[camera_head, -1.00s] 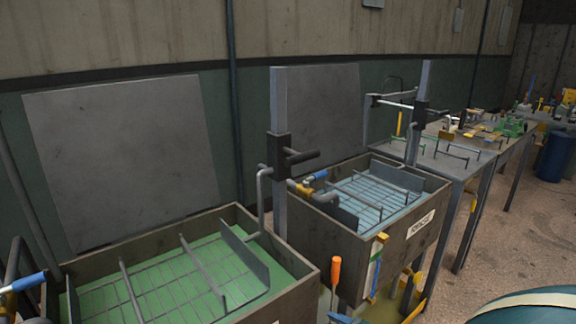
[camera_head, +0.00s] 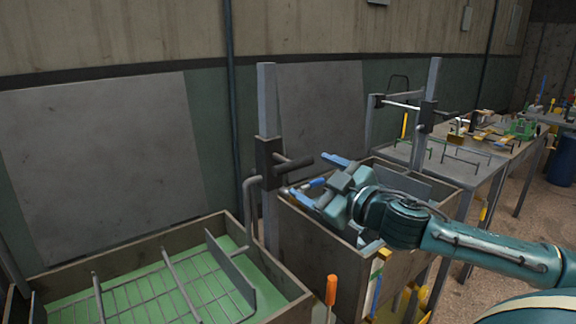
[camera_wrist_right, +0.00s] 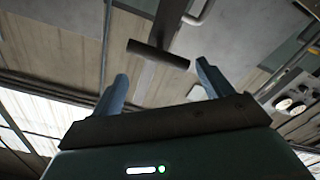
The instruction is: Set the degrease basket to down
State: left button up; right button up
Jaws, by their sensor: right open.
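A wire basket (camera_head: 150,297) lies inside the near tank (camera_head: 140,243) of green liquid, below its rim. I take it as the degrease basket; no label is readable on this tank. A bent rod (camera_head: 250,205) links it to a dark slider (camera_head: 268,160) on an upright post (camera_head: 266,100). A dark bar handle (camera_head: 294,163) sticks out from the slider. My right gripper (camera_head: 318,180) is open just right of the handle, apart from it. In the right wrist view the handle (camera_wrist_right: 158,55) shows beyond and between the open fingertips (camera_wrist_right: 161,72). My left gripper is out of view.
A second tank (camera_head: 315,235) stands to the right, partly hidden by my right arm, with its own post (camera_head: 432,100). An orange-handled tool (camera_head: 331,290) stands between the tanks at the front. A cluttered bench (camera_head: 450,165) stands farther right.

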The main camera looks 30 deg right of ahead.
aim_at(297, 167)
jog(key=shift+w+r, duration=0.1)
jog(key=shift+w, duration=0.5)
jog(key=shift+w+d+r+p, duration=0.1)
jog(key=shift+w+p, duration=0.3)
jog(key=shift+w, duration=0.5)
jog(key=shift+w+a, duration=0.2)
jog(key=shift+w, duration=0.45)
jog(key=w+p, duration=0.2)
jog(key=w, duration=0.1)
jog(key=shift+w+a, duration=0.1)
jog(key=shift+w, duration=0.25)
jog(key=shift+w+a+f+p, duration=0.1)
jog(key=shift+w+p, duration=0.1)
jog(key=shift+w, duration=0.15)
jog(key=shift+w+f+p, duration=0.1)
jog(key=shift+w+p, duration=0.05)
jog(key=shift+w, duration=0.2)
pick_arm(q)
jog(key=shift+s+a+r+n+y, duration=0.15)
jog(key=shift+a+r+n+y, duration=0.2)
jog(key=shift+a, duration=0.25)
pick_arm(e)
jog(key=shift+c, duration=0.6)
